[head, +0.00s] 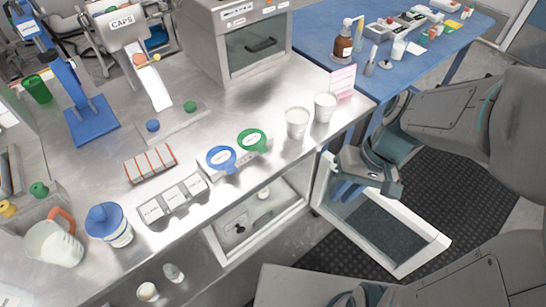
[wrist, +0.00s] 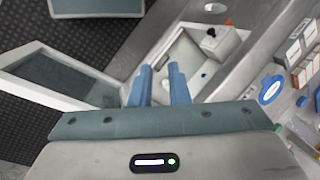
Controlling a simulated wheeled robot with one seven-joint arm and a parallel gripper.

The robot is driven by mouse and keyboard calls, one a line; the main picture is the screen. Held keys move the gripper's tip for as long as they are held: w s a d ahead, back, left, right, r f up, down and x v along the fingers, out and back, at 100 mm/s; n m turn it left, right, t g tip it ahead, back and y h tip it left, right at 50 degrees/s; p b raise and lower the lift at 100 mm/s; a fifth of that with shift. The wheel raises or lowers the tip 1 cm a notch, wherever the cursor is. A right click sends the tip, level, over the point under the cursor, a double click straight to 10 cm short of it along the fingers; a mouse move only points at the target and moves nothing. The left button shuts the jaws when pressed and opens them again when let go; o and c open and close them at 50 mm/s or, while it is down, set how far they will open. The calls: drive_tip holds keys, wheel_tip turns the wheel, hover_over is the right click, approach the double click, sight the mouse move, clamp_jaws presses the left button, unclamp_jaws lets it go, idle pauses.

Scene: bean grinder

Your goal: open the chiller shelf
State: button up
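The chiller shelf is a white-framed compartment (head: 212,243) under the steel counter. Its white-framed door (head: 425,257) with a dark pane stands swung out to the right, leaving the front open. Inside is a pale box with a black knob (head: 238,229), also seen in the wrist view (wrist: 222,42). My gripper (head: 345,190) is at the door's upper, counter-side part. In the wrist view, my gripper's blue fingers (wrist: 160,68) are apart with nothing seen between them. The door (wrist: 30,88) lies left of the fingers, its end close to the left finger; I cannot tell if they touch.
The steel counter (head: 270,110) holds two white cups (head: 297,122), blue and green rings, a blue-lidded jar (head: 108,225) and a pitcher (head: 52,243). A blue table (head: 315,45) stands behind my arm. Dark mat floor (head: 465,200) surrounds the door.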

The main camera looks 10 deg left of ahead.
sight(263, 216)
drive_tip(key=w+a+f+m+y+b, duration=0.1)
drive_tip(key=w+a+f+y+b, duration=0.3)
drive_tip(key=f, duration=0.5)
drive_tip(key=w+a+f+y+b, duration=0.1)
drive_tip(key=a+f+y+b, duration=0.4)
drive_tip(key=f, duration=0.3)
drive_tip(key=w+a+f+m+y+b, duration=0.1)
drive_tip(key=w+a+f+y+b, duration=0.25)
drive_tip(key=a+f, duration=0.4)
drive_tip(key=w+d+f+m+t+h+b, duration=0.15)
drive_tip(key=f+m+t+b, duration=0.35)
drive_tip(key=f, duration=1.1)
drive_tip(key=d+f+m+t+h+b, duration=0.25)
drive_tip(key=f+t, duration=0.45)
drive_tip(key=f, duration=1)
drive_tip(key=b+x, duration=0.1)
drive_tip(key=x, duration=0.3)
drive_tip(key=b+x, duration=0.1)
drive_tip(key=x, duration=0.4)
drive_tip(key=b+x, duration=0.2)
drive_tip(key=x, duration=0.2)
drive_tip(key=shift+w+a+r, duration=0.15)
drive_tip(key=shift+a+r, duration=0.1)
drive_tip(key=shift+a, duration=0.1)
clamp_jaws()
